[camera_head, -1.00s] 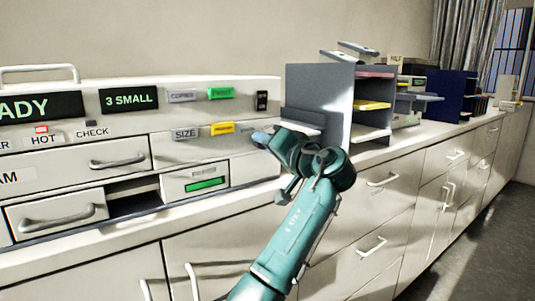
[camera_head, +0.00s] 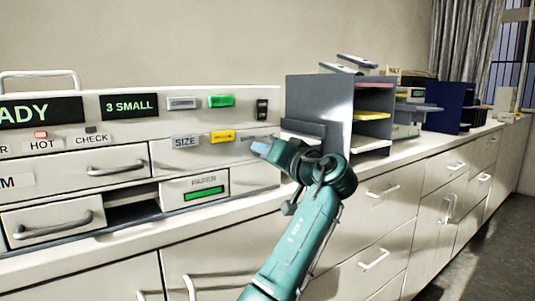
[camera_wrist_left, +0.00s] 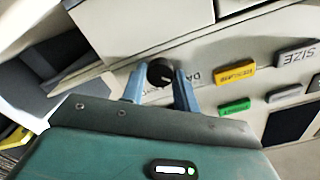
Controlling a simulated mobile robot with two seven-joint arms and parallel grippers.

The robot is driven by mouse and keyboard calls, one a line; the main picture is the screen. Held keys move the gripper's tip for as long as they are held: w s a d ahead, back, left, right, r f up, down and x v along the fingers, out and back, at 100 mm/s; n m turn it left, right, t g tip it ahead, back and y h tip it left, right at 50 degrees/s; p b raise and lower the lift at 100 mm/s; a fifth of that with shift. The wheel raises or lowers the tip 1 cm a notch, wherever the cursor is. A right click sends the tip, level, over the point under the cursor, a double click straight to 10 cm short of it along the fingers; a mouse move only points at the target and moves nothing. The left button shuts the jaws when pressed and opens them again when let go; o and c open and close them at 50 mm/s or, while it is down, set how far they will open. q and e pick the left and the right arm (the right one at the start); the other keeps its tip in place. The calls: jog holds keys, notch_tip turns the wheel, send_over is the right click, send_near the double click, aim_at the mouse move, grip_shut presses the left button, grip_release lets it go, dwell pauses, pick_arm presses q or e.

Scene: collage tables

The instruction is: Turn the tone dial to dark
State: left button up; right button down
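The tone dial (camera_wrist_left: 160,72), a small round black knob with a pale pointer line, shows in the left wrist view on the cream machine front. A partly covered label beginning "DA" is beside it. My left gripper (camera_wrist_left: 161,76) is open, its two blue fingers on either side of the dial. I cannot tell whether they touch it. In the head view my left gripper (camera_head: 260,147) is at the right end of the machine (camera_head: 225,148), and the dial is hidden there. My right gripper is not in view.
A grey paper organiser (camera_head: 318,100) stands close to the right of my gripper. Drawers with handles (camera_head: 117,167) are on the machine's left.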

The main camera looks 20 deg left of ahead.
pick_arm(q)
jog(key=o, duration=0.4)
jog(key=shift+d, duration=0.1)
jog(key=v, duration=1.3)
jog(key=shift+s, duration=0.1)
